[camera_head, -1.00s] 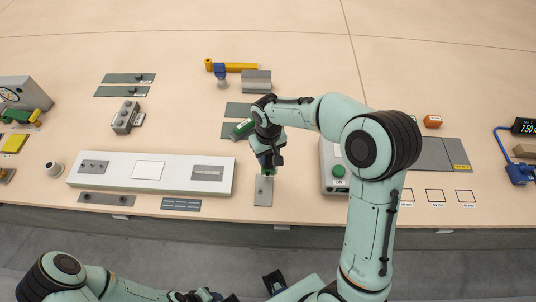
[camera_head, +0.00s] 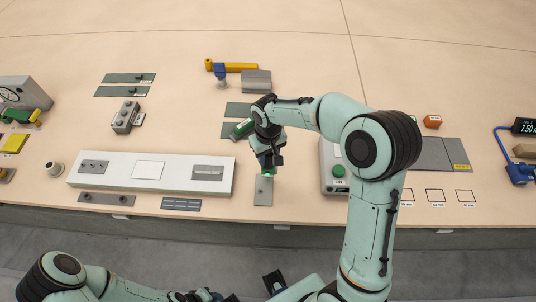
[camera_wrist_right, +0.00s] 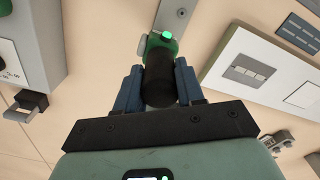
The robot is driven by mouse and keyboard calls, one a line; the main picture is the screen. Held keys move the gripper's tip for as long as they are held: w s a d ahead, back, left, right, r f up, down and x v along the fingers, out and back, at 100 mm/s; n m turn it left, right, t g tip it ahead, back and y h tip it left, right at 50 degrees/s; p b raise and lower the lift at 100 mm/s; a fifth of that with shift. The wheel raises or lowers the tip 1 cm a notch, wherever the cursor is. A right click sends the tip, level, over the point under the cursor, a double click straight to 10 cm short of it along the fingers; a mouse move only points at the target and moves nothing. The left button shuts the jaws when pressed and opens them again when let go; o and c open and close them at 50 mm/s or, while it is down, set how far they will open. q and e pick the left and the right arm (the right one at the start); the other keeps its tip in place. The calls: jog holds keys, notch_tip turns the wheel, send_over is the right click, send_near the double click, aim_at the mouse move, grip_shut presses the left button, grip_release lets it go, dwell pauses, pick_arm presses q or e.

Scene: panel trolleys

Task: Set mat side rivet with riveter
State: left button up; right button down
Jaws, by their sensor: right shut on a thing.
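My right gripper (camera_head: 268,158) is shut on the riveter, pointing down at the front of the table. In the right wrist view the riveter (camera_wrist_right: 166,72) has a black grip between the blue-grey fingers and a green head with a lit green light. Its lower end is at the far end of a narrow grey strip (camera_head: 263,194), which has a small hole or rivet spot near it. Whether the nose touches the strip is hidden. My left arm lies low at the bottom left; its gripper cannot be made out clearly.
A long white board (camera_head: 150,184) with grey plates lies to the left. A grey box with a green button (camera_head: 338,171) stands close on the right. The table's front edge is near.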

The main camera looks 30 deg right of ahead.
pick_arm(q)
jog(key=shift+w+r+p, duration=0.45)
jog(key=shift+r+p, duration=0.1)
jog(key=shift+r, duration=0.1)
jog(key=shift+w+r+p, duration=0.4)
jog(key=shift+r+p, duration=0.15)
jog(key=shift+r, duration=0.1)
pick_arm(e)
jog(key=shift+w+r, duration=0.1)
jog(key=shift+r, duration=1.9)
